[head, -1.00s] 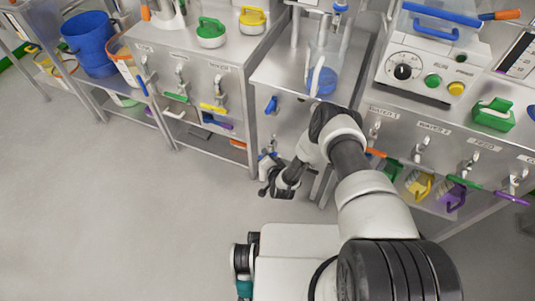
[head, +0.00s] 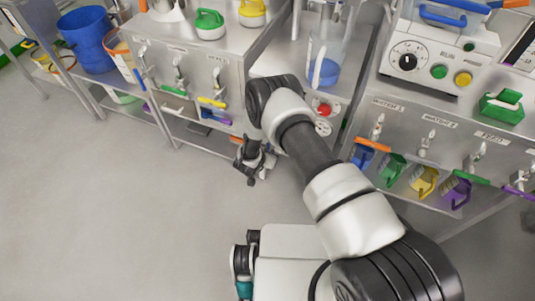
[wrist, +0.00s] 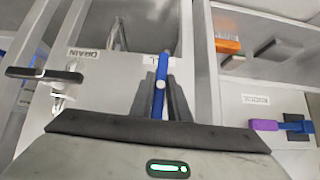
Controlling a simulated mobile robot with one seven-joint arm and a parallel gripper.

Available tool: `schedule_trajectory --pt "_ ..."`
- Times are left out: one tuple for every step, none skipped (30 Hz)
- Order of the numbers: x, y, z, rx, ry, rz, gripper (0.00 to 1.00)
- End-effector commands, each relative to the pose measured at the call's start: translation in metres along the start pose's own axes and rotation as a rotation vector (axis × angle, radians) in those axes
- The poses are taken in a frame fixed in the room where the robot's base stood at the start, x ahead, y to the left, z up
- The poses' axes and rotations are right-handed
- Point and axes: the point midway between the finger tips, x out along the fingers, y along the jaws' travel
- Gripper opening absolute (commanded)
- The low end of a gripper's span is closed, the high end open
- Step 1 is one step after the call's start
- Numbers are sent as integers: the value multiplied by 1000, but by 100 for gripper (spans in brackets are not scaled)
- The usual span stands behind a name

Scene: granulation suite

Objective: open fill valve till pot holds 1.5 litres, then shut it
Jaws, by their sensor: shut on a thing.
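In the wrist view the blue valve lever (wrist: 163,68) stands between the two dark fingers of my gripper (wrist: 161,92), which is shut on it. A label behind the lever is mostly hidden; only its end, an L, shows. In the head view my gripper (head: 254,160) is low in front of the middle bench, and my arm covers the lever there. The clear pot (head: 327,45) stands on that bench with blue liquid (head: 325,72) in its lower part. I cannot read the level in litres.
A black-handled valve (wrist: 45,75) under a DRAIN label (wrist: 84,53) is left of my gripper in the wrist view. A purple and blue handle (wrist: 282,125) is at right. A red knob (head: 323,109) is beside my forearm. The floor (head: 130,220) at left is clear.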

Motion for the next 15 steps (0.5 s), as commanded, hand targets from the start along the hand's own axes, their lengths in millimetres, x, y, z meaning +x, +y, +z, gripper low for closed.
schedule_trajectory --pt "1 -4 0 -11 2 4 0" --pt "1 -3 0 -14 1 9 0" --pt "1 -3 0 -21 1 15 0" --pt "0 -3 0 -24 1 19 0" --pt "0 -3 0 -27 1 22 0" --pt "0 -3 0 -31 1 25 0" --pt "0 -2 0 -33 1 28 0" --pt "0 -2 0 -34 1 29 0" --pt "0 -2 0 -36 1 31 0" --pt "0 -2 0 -36 1 31 0" --pt "0 -2 -1 -37 1 32 0" --pt "0 -2 -1 -37 1 32 0" --pt "0 -2 -1 -37 1 32 0" --pt "0 -2 -1 -37 1 32 0" --pt "0 -2 -1 -36 1 32 0"
